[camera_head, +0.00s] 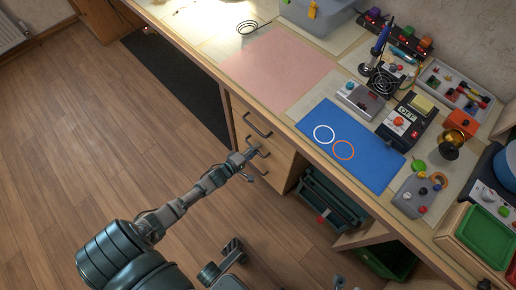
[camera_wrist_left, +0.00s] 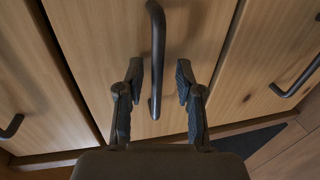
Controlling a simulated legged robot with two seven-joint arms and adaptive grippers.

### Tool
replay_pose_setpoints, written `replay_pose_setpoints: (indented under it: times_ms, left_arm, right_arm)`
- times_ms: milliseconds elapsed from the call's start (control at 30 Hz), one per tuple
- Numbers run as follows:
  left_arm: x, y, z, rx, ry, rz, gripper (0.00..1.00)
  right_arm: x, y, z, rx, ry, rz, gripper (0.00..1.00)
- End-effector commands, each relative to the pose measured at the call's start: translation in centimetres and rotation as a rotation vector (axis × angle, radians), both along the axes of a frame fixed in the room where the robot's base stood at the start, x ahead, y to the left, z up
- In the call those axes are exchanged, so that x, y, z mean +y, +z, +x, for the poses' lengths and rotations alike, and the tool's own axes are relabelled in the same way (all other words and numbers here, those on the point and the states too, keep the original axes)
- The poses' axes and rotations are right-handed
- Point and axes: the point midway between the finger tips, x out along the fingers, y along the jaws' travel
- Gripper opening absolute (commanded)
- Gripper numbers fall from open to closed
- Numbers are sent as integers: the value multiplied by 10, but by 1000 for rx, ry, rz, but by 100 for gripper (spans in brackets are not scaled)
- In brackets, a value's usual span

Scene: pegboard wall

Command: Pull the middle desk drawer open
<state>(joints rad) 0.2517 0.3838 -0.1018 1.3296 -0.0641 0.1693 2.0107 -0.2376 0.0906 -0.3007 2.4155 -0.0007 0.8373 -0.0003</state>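The middle desk drawer (camera_head: 279,157) is a pale wooden front below the top drawer, under the desk's front edge. In the left wrist view its front (camera_wrist_left: 95,50) fills the middle, with a dark bar handle (camera_wrist_left: 157,50) running upright in the picture. My left gripper (camera_head: 247,162) is at this drawer in the head view. In the left wrist view the left gripper (camera_wrist_left: 158,85) is open, its two dark fingers on either side of the handle's lower end with gaps to both. The drawer looks shut.
The top drawer's handle (camera_head: 257,125) is just above. Neighbouring handles show left (camera_wrist_left: 12,127) and right (camera_wrist_left: 297,77) in the wrist view. A dark green crate (camera_head: 330,200) stands right of the drawers. The wooden floor (camera_head: 100,130) in front is clear.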

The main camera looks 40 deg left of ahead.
Motion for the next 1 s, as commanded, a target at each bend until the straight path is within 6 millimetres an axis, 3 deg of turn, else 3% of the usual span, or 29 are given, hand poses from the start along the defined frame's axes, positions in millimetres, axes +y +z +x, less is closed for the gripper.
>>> replay_pose_setpoints:
  times_ms: [333,467,833,1000]
  left_arm:
    - [0,0,4,-1,0,-1,34]
    - [0,0,4,-1,0,-1,1]
    - [0,-1,1,2,0,-1,0]
    - [1,1,-13,4,2,-1,0]
  right_arm:
    - [1,0,3,0,0,-1,40]
    - [1,0,3,0,0,-1,40]
    - [0,1,3,-2,0,0,40]
    - [0,11,-1,-14,-1,2,40]
